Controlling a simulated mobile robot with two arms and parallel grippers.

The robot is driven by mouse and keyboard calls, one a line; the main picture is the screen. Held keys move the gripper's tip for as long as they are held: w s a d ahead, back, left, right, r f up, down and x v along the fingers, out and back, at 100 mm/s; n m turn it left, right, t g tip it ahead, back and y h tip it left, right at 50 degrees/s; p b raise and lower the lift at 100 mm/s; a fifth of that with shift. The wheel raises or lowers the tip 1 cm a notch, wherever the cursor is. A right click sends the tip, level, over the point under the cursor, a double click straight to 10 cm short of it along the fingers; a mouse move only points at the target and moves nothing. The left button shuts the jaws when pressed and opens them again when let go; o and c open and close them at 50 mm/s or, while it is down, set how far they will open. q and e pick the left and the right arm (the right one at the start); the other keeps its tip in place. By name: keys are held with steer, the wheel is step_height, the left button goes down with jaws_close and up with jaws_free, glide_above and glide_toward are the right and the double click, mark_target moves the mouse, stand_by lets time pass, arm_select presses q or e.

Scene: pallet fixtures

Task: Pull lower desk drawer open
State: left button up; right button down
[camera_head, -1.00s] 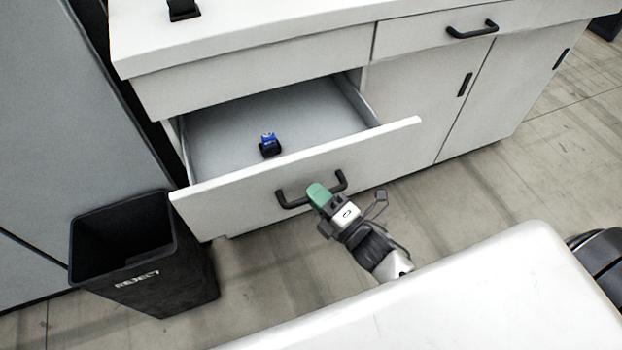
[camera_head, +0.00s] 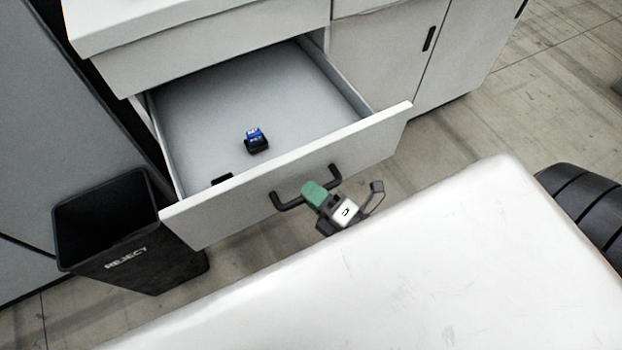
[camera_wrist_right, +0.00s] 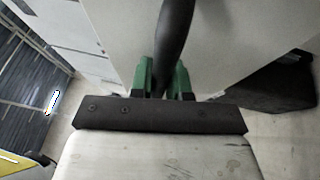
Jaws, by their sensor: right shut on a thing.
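The lower desk drawer (camera_head: 290,187) is pulled well out of the white desk, with its grey inside showing in the head view. Its black bar handle (camera_head: 288,203) is on the front panel. My right gripper (camera_head: 316,190), with green fingers, is shut on the handle. In the right wrist view the dark handle (camera_wrist_right: 176,38) runs between the green fingers (camera_wrist_right: 161,80). A small blue and black object (camera_head: 257,141) lies on the drawer floor. A second black piece (camera_head: 222,179) sits close behind the drawer front. My left gripper is not in view.
A black bin marked REJECT (camera_head: 115,225) stands left of the drawer, close to its front corner. The desk's cabinet doors (camera_head: 385,60) are closed at the right.

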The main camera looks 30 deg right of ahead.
steer(key=c, duration=1.1)
jaws_free()
steer(key=b+v, duration=0.1)
steer(key=v, duration=1)
steer(key=shift+b, duration=0.35)
step_height(320, 180, down, 24)
steer(key=s+d+m+g+h+p, duration=0.25)
steer(key=m+g+h, duration=0.4)
steer(key=m, duration=0.55)
steer(key=s+f+m+g+h+p, duration=0.1)
steer(key=s+f+m+g+h, duration=0.1)
steer(key=s+f+m+g, duration=0.7)
steer(key=s+f+g, duration=0.1)
steer(key=s+f, duration=0.3)
steer(key=s, duration=0.2)
steer(key=shift+s+d+f+g, duration=0.15)
steer(key=shift+s+d+g, duration=0.1)
steer(key=shift+d+g, duration=0.1)
